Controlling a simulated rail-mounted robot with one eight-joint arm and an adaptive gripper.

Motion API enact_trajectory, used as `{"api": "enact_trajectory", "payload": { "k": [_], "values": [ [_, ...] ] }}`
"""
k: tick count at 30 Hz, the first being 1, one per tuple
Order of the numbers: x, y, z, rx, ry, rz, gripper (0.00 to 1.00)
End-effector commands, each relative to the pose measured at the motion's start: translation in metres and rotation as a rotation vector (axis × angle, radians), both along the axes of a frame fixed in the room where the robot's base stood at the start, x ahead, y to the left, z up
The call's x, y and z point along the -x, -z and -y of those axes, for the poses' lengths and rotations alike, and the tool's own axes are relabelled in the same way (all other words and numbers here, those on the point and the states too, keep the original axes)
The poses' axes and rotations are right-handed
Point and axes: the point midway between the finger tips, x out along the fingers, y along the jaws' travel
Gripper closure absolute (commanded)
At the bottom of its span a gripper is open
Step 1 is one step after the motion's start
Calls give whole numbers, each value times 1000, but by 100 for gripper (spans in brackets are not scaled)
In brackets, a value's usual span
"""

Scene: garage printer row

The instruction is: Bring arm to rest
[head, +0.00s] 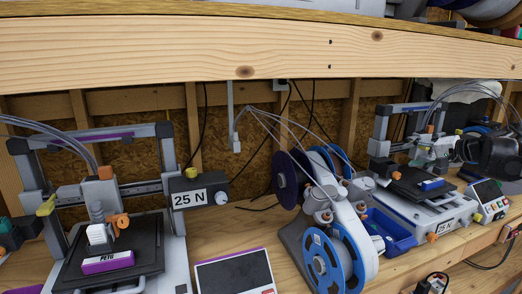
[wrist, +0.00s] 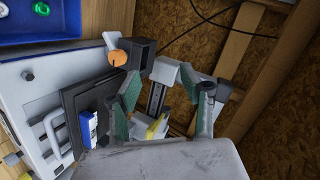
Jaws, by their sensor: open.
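My gripper (wrist: 165,105) shows in the wrist view with its two teal-padded fingers spread apart and nothing between them. Beyond the fingers is a printer (wrist: 32,95) with a dark bed (wrist: 75,98) and a blue block (wrist: 88,128) on it. The left finger overlaps the bed in the picture; I cannot tell how far apart they are. In the head view I cannot make out my gripper. There, the right printer (head: 425,213) stands on the bench with the blue block (head: 431,185) on its bed.
A blue bin (head: 391,232) sits left of that printer; small green and white pieces lie in it in the wrist view. A spool holder (head: 340,215) stands mid-bench. The left printer (head: 175,245) holds a purple PETG block (head: 107,262). A wooden shelf beam (head: 190,60) runs overhead.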

Motion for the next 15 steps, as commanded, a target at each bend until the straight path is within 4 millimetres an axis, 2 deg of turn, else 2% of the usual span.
{"api": "enact_trajectory", "payload": {
  "k": [1, 3, 8, 15],
  "values": [
    [8, -9, -24, 25, -17, -20, 59],
    [19, -16, -52, 63, -36, -47, 59],
    [51, -27, -110, 158, -78, -105, 59],
    [111, -36, -186, 308, -140, -173, 59]
  ]
}}
